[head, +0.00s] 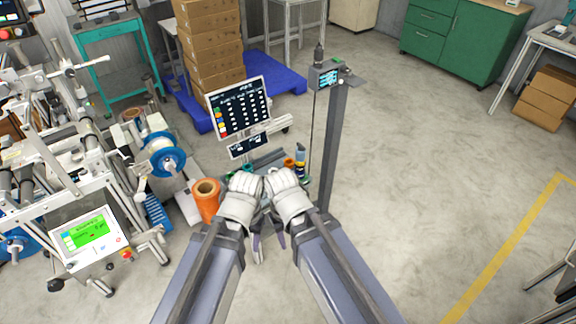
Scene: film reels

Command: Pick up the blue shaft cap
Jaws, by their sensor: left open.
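A blue disc-shaped flange (167,162) with a pale centre sits on the end of a roll shaft on the machine at left. A small blue piece (301,147) stands on the bench past my wrists, among small coloured parts. I cannot tell which of these, if either, is the blue shaft cap. My left gripper (268,240) shows as dark fingers apart below the two white wrists, and it looks empty. My right wrist (286,197) is close beside the left one; its fingers are hidden.
An orange roll (206,200) stands just left of my wrists. A tilted dark screen (240,108) and a grey post (333,145) stand beyond them. A machine panel with a green display (89,234) is at left.

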